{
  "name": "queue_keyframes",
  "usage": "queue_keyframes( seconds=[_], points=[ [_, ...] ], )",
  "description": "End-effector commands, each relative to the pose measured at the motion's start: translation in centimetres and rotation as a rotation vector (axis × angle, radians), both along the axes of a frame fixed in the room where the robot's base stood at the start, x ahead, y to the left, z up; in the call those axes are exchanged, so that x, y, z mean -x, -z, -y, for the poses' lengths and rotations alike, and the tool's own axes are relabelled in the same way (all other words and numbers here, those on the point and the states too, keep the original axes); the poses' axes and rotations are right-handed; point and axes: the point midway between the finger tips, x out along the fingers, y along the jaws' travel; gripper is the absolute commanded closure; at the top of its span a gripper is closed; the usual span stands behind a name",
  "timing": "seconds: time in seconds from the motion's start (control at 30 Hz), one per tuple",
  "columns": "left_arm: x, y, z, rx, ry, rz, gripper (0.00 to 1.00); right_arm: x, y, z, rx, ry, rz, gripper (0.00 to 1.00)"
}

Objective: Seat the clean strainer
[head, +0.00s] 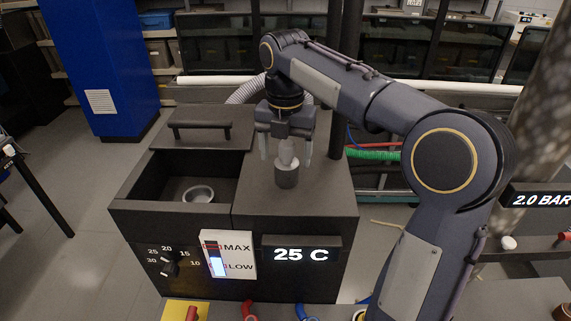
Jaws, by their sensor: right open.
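A dark grey cylinder with a pale grey upper part (287,178) stands upright on the flat right part of the machine's top; it looks like the strainer, but I cannot tell whether it is clean. My right gripper (286,150) points down over it, open, with one finger on each side of the pale upper part and gaps showing. A light metal ring or cup (198,194) sits inside the open compartment (172,208) at the left of the machine. My left gripper is not in view.
A dark lid with a handle (200,130) lies behind the open compartment. The front panel holds a dial (169,266), a MAX/LOW level gauge (229,255) and a "25 C" display (301,255).

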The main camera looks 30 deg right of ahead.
Motion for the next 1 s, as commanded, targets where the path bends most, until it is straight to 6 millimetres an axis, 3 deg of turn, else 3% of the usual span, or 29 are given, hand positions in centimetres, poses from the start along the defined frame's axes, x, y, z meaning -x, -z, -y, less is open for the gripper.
queue_keyframes(
  seconds=[0.13, 0.37, 0.77, 1.0],
  points=[
    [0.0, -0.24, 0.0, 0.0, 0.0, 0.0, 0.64, 0.08, 1.24, -0.01, -0.001, 0.0, 0.001, 0.27],
    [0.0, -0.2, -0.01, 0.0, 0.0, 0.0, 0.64, 0.04, 1.42, -0.01, -0.001, 0.001, 0.002, 0.27],
    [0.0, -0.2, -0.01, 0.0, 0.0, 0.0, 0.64, 0.05, 1.39, 0.0, -0.001, 0.001, 0.002, 0.78],
    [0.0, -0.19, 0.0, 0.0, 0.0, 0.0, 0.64, 0.04, 1.32, -0.01, -0.001, 0.001, 0.003, 0.79]
  ],
)
